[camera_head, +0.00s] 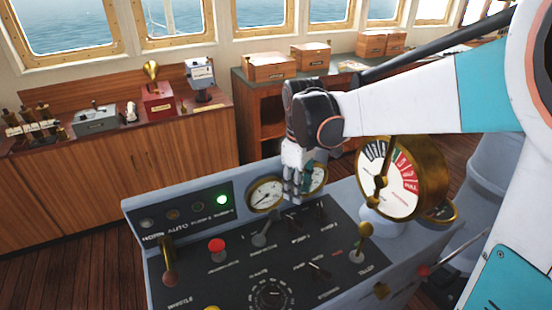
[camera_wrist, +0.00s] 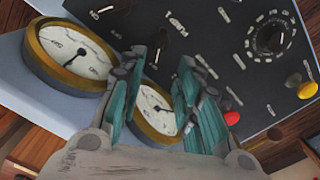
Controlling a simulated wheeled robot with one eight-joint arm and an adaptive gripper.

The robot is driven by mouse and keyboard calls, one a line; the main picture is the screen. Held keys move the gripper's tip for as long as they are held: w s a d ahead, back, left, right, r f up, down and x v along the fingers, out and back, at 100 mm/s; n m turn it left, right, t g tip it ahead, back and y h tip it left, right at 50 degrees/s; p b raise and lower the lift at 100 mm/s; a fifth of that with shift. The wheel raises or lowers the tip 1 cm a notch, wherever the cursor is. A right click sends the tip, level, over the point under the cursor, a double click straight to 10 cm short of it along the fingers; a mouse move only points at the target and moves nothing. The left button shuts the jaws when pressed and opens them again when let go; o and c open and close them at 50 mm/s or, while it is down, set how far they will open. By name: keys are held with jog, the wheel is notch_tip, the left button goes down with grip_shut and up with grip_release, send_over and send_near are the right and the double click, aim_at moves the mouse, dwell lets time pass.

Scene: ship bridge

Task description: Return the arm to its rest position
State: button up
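My arm (camera_head: 415,112) reaches in from the right over the grey console. My gripper (camera_head: 292,198) points down above the console panel, in front of two round brass gauges. In the wrist view my gripper (camera_wrist: 162,68) has its two teal-padded fingers apart, with nothing held between them. One gauge (camera_wrist: 153,112) shows behind the gap between the fingers, and the other gauge (camera_wrist: 72,57) is to their left. Whether the fingers touch the panel is hard to tell.
The console panel (camera_head: 205,275) carries a red button (camera_head: 217,245), a lit green lamp (camera_head: 222,200), and several levers. A large brass telegraph dial (camera_head: 402,178) stands right of my gripper, beneath my arm. Wooden cabinets (camera_head: 190,138) line the window wall. Wooden floor (camera_head: 75,245) shows at left.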

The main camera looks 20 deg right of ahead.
jog(key=s+r+m+t, duration=0.4)
jog(key=s+m+t, duration=0.3)
jog(key=s, duration=0.9)
jog(key=shift+s+r+m, duration=0.2)
jog(key=shift+m, duration=0.5)
